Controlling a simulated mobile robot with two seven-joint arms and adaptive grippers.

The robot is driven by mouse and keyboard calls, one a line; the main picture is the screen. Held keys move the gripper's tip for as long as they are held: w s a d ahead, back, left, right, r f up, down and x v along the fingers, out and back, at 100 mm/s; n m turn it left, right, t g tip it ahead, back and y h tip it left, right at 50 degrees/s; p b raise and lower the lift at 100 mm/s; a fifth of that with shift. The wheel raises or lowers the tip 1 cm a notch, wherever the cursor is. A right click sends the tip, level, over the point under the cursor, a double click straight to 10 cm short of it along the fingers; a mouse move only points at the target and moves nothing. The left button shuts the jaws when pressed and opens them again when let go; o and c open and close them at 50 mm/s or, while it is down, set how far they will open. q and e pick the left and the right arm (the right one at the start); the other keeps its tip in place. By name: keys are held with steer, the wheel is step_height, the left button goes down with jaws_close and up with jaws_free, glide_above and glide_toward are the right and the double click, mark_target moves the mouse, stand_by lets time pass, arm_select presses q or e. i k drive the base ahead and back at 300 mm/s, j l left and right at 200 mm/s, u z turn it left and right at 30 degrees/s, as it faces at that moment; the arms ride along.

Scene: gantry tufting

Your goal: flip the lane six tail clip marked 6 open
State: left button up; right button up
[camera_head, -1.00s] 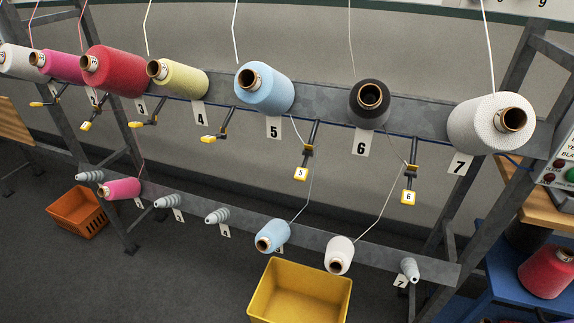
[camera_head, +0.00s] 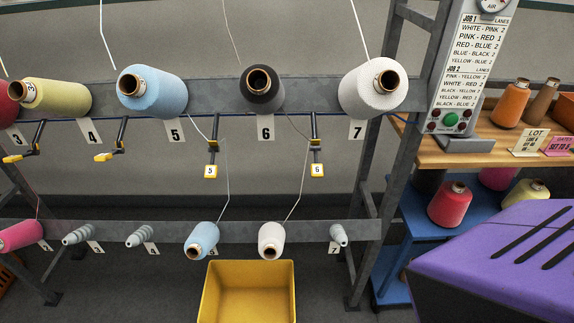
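The lane six tail clip (camera_head: 317,157) hangs from the blue rail to the right of the black cone. It is a dark arm with a yellow tab marked 6 at its lower end, pointing down. A thin thread from the black cone (camera_head: 262,90) runs toward it. A thread also rises from the white cone (camera_head: 271,240) below toward the clip. The card marked 6 (camera_head: 265,127) hangs under the black cone. Neither of my grippers shows in the view.
The clip marked 5 (camera_head: 211,158) hangs similarly to the left. A yellow bin (camera_head: 248,262) stands below the lower rail. A rack post stands right of the white lane seven cone (camera_head: 372,88). A purple surface (camera_head: 490,255) fills the lower right, near a wooden bench (camera_head: 440,155).

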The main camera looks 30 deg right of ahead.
mark_target(317, 170)
steer(key=l+z, duration=0.1)
steer(key=z, duration=0.25)
steer(key=l+z, duration=0.1)
steer(key=z, duration=0.2)
steer(key=l+z, duration=0.1)
steer(key=z, duration=0.25)
